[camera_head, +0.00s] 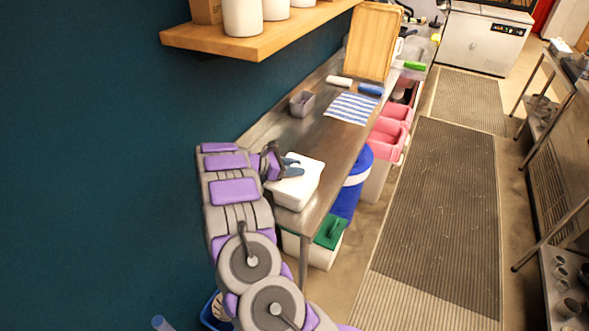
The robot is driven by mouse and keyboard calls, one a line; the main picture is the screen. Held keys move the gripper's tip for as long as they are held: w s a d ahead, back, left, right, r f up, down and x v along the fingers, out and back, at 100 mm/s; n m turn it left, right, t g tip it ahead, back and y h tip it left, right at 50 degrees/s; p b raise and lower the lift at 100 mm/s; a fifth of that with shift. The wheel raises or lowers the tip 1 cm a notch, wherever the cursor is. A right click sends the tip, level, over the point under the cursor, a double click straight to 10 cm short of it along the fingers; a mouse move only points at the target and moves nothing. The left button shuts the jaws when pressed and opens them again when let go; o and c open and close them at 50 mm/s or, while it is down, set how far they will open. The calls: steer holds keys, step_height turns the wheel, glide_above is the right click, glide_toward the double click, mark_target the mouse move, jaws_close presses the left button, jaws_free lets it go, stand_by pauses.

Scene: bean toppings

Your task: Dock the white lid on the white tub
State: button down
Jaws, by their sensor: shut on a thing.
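The white tub (304,202) stands on the steel counter near its front end. The white lid (306,178) shows as a pale top over the tub. The line between the two is too small to make out, so I cannot tell whether the lid is seated or slightly above. My gripper (291,167) reaches in from the left, at the back left part of the lid, with its grey fingers shut on the lid. The exact grip point is partly hidden by the fingers. My arm hides the counter to the left of the tub.
A small grey container (302,103), a striped cloth (352,108) and a wooden board (373,42) are farther back on the counter. A shelf (252,42) with white jars hangs above. Bins, including a blue one (347,201), stand beside and under the counter. Bare counter lies behind the tub.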

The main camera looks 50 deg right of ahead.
steer(key=shift+d+f, duration=0.15)
steer(key=shift+d, duration=0.25)
steer(key=c, duration=1.1)
jaws_free()
steer(key=shift+d+f, duration=0.1)
steer(key=shift+d, duration=0.3)
steer(key=o, duration=0.3)
steer(key=shift+a, duration=0.2)
steer(key=shift+o, duration=0.2)
steer(key=shift+a+r, duration=0.2)
steer(key=shift+a, duration=0.25)
steer(key=p+v, duration=0.1)
steer(key=v, duration=1)
steer(key=shift+w+a, duration=0.15)
steer(key=shift+a, duration=0.05)
steer(key=shift+d, duration=0.2)
steer(key=shift+a, duration=0.2)
